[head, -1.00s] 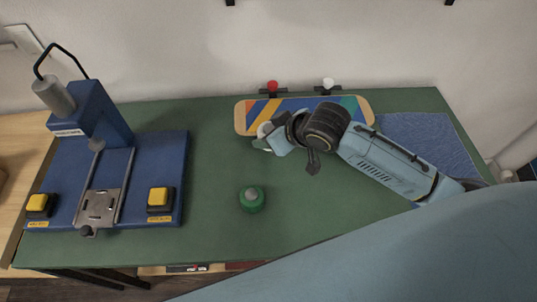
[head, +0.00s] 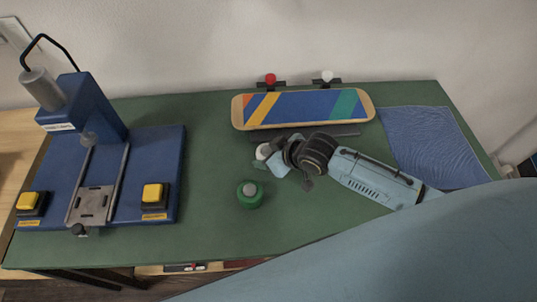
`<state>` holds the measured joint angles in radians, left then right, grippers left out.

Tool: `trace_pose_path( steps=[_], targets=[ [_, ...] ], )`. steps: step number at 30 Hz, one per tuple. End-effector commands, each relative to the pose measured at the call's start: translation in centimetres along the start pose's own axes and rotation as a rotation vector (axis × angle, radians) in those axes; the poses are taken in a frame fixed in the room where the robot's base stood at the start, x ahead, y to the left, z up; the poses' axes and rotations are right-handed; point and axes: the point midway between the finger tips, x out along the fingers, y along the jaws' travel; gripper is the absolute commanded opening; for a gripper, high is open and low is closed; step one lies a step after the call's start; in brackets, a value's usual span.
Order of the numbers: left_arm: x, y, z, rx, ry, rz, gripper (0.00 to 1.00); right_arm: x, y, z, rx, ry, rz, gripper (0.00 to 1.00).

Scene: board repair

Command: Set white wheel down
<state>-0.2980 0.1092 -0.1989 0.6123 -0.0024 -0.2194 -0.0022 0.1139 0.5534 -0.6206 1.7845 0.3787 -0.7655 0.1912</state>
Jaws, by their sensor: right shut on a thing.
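The gripper is low over the green table, in front of the skateboard deck; I cannot tell whether the wheel touches the table. The striped skateboard deck (head: 300,106) lies at the back of the table. Another white wheel (head: 327,76) and a red wheel (head: 270,78) stand behind the deck on dark mounts. My left gripper is not in view.
A green round container (head: 250,194) with a grey top stands in front of my right gripper. A blue press (head: 90,150) with yellow buttons fills the left side. A blue cloth (head: 436,146) lies at the right. The table (head: 206,216) is bare between press and container.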

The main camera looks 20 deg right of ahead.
Motion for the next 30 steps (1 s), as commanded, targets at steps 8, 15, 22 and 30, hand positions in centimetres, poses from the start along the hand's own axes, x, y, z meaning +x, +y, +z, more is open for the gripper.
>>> trace_pose_path(
  steps=[8,15,22,30],
  targets=[
    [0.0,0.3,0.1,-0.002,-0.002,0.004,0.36,0.2,0.0,0.1,0.000,0.000,0.001,0.59],
    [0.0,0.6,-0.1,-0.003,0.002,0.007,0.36,0.1,0.0,0.1,0.000,0.000,0.001,0.76],
    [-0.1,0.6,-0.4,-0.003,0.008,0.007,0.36,-0.1,0.1,-0.2,0.000,0.001,0.001,0.76],
    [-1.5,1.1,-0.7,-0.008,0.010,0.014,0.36,-4.7,0.1,-0.2,-0.001,-0.001,0.001,0.76]
  ],
)
